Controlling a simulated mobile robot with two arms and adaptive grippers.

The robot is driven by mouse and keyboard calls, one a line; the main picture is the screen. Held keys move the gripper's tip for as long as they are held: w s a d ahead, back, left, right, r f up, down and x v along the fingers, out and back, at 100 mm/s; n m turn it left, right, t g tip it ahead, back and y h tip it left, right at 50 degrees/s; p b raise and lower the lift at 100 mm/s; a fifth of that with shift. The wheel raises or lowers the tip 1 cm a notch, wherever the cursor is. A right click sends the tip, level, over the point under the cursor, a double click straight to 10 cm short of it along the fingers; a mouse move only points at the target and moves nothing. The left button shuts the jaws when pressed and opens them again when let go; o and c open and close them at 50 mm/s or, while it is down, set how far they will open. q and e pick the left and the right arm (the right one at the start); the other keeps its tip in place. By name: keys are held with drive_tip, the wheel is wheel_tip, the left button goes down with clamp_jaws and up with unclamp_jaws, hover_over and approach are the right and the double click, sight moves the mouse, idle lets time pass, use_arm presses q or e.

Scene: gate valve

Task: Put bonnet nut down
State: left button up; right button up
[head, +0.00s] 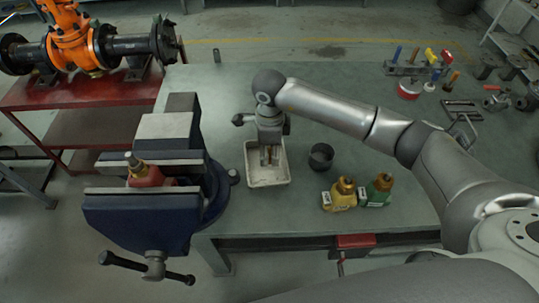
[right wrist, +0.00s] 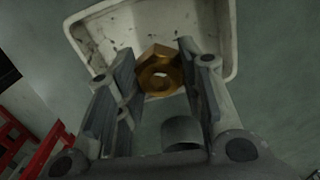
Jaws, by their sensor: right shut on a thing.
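The bonnet nut is a brass hex nut (right wrist: 160,72) with a round hole. In the right wrist view it sits between the fingertips of my right gripper (right wrist: 158,62), which is shut on it. In the head view my right gripper (head: 269,156) points down over a white tray (head: 268,179), and the nut is mostly hidden by the fingers. The tray's stained inside (right wrist: 112,32) shows behind the nut in the wrist view. I cannot tell whether the nut touches the tray floor. My left gripper is not in view.
A blue vise (head: 150,215) holding a red valve part (head: 146,175) stands left of the tray. Clear green bench top (head: 225,85) lies behind.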

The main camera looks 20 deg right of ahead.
sight(269, 158)
wheel_tip(269, 158, down, 2)
drive_tip(key=shift+s+f, duration=0.1)
drive_tip(key=shift+f, duration=0.4)
drive_tip(key=o, duration=1.1)
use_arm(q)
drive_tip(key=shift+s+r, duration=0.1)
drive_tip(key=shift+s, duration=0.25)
use_arm(e)
drive_tip(key=shift+r, duration=0.2)
use_arm(q)
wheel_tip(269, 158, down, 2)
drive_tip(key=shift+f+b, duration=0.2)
drive_tip(key=shift+b, duration=1)
use_arm(e)
wheel_tip(269, 158, up, 12)
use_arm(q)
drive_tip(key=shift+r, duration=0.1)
use_arm(e)
drive_tip(key=shift+r, duration=0.1)
